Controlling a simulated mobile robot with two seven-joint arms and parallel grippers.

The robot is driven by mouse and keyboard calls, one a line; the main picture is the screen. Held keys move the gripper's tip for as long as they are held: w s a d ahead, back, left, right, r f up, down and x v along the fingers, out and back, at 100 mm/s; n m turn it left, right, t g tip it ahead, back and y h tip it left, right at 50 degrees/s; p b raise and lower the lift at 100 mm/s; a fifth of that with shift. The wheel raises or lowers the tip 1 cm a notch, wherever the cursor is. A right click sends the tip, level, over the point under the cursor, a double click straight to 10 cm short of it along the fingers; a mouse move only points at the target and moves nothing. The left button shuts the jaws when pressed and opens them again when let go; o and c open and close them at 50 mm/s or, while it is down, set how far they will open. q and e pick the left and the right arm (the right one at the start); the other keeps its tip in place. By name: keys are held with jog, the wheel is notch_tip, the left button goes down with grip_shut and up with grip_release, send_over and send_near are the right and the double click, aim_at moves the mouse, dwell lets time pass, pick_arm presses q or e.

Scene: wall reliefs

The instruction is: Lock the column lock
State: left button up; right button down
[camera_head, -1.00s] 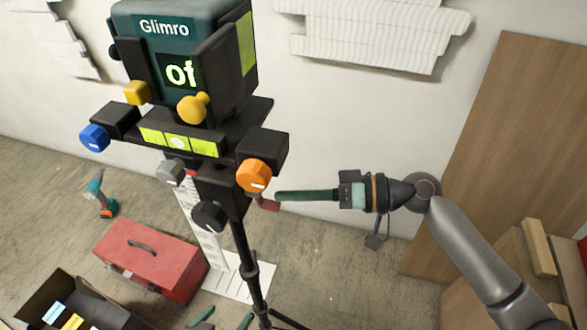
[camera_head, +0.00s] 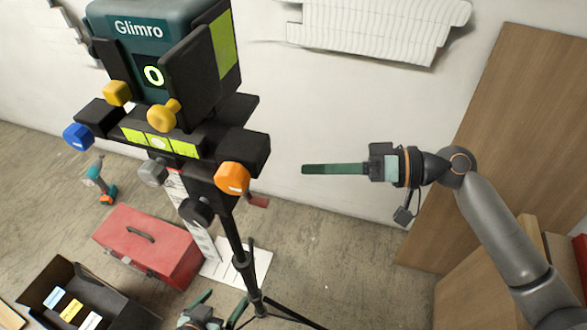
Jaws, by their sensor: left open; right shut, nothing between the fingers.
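A dark teal device marked Glimro (camera_head: 140,28) stands on a black tripod column (camera_head: 238,240). Its display (camera_head: 153,76) shows "0". On the head and column are two yellow knobs (camera_head: 164,115), a blue knob (camera_head: 78,136), an orange knob (camera_head: 233,177), a grey knob (camera_head: 152,172), a black knob (camera_head: 196,212) and a small red piece (camera_head: 258,201). I cannot tell which is the column lock. My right gripper (camera_head: 305,169) is shut and empty, right of the orange knob and apart from it. My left gripper (camera_head: 226,299) is open at the bottom edge, beside the lower column, partly cut off.
A red toolbox (camera_head: 150,246) and an open black box (camera_head: 62,272) lie on the floor at left, with a drill (camera_head: 98,184) behind. A wooden panel (camera_head: 495,120) leans at right. Tripod legs spread at the bottom. The space between column and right gripper is clear.

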pick_arm(q)
jog(key=shift+w+d+r, duration=0.2)
jog(key=shift+d, duration=0.3)
pick_arm(e)
jog(key=shift+v, duration=2.1)
jog(key=shift+f, duration=0.1)
